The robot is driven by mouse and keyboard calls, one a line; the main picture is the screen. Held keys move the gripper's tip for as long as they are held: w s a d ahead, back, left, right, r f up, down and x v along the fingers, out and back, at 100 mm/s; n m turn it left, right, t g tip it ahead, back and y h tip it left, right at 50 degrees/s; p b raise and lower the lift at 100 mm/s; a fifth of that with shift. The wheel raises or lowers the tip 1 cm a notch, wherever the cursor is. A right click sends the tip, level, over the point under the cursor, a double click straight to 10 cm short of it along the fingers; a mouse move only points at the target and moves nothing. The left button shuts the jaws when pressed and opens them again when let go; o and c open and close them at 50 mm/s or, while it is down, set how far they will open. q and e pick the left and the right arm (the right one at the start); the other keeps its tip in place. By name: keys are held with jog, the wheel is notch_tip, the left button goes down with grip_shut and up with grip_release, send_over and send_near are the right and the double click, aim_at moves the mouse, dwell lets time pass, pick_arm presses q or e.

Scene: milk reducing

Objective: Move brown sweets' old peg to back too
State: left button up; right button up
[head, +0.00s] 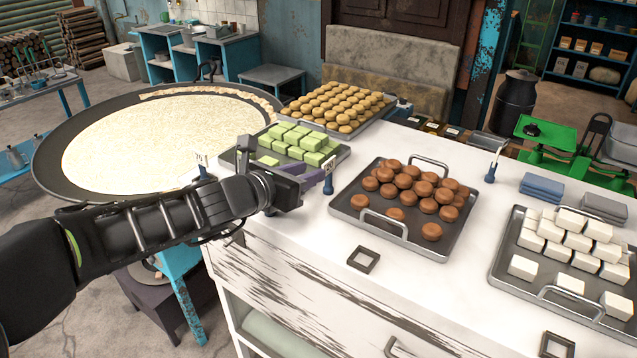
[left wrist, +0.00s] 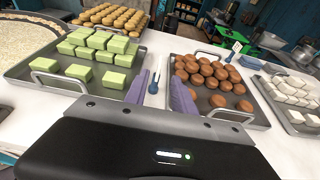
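A blue peg (head: 328,185) stands upright on the white counter, between the green-sweets tray and the brown-sweets tray; it also shows in the left wrist view (left wrist: 153,87). The brown sweets (head: 421,188) lie on a grey tray (head: 345,206) with handles. My left gripper (head: 312,180) is beside that peg. In the left wrist view its purple fingers (left wrist: 159,92) are apart, with the peg seen between them and gaps on both sides. A second blue peg (head: 490,172) stands at the tray's back right; it carries a white tag in the left wrist view. My right gripper is not in view.
Green sweets (head: 295,141) stand left on a tray, with another blue peg (head: 201,170) near it. Yellow-brown sweets (head: 338,106) are behind; white blocks (head: 573,240) are at right. An empty black square frame (head: 363,260) lies in front of the brown tray.

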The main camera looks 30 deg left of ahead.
aim_at(324, 167)
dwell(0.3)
pick_arm(q)
jog(key=b+x, duration=0.1)
jog(key=x, duration=0.5)
jog(key=shift+w, duration=0.4)
jog(key=shift+x, duration=2.7)
jog(key=shift+s, duration=0.1)
jog(key=shift+c, duration=0.5)
grip_shut()
